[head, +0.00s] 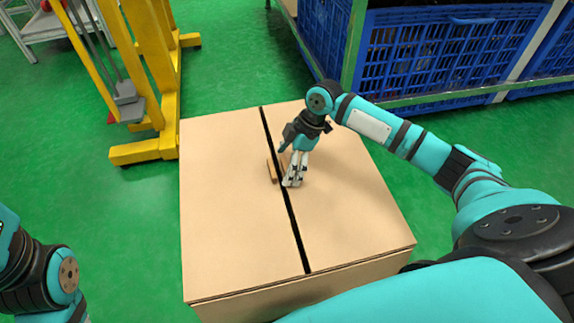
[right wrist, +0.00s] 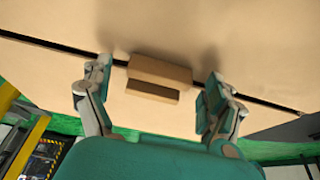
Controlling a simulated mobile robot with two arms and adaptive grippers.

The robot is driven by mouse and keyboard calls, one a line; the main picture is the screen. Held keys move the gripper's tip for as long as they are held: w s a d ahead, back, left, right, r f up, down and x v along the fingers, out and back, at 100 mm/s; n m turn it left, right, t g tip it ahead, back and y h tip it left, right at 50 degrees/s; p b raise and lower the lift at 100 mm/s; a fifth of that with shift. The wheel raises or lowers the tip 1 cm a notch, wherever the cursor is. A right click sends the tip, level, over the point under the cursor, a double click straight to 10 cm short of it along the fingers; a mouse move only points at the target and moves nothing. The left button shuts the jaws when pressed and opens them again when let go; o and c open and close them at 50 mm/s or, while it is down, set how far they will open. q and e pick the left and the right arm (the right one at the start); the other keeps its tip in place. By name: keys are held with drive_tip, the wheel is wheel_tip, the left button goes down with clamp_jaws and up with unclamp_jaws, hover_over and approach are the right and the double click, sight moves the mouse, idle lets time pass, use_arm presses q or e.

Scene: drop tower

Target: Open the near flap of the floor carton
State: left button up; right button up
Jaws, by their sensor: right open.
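The closed floor carton (head: 225,220) has two flat top flaps, a left one (head: 220,150) and a right one (head: 350,190), split by a black gap. I cannot tell which the task calls near. A small tan tab (head: 271,172) stands by the gap on the left flap; a second is partly hidden by my right gripper. My right gripper (head: 291,184) is over the middle of the gap, pointing down. In the right wrist view its open fingers (right wrist: 160,72) are either side of the larger tab (right wrist: 165,68); contact is unclear. My left gripper is out of view.
A yellow steel frame (head: 145,152) stands just left of the carton at the back. Blue crates (head: 455,50) on a rack are behind to the right. Green floor (head: 135,225) is clear to the left of the carton.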

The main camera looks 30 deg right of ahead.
drive_tip(key=shift+c, duration=0.2)
drive_tip(key=shift+r, duration=0.1)
drive_tip(key=c, duration=1.7)
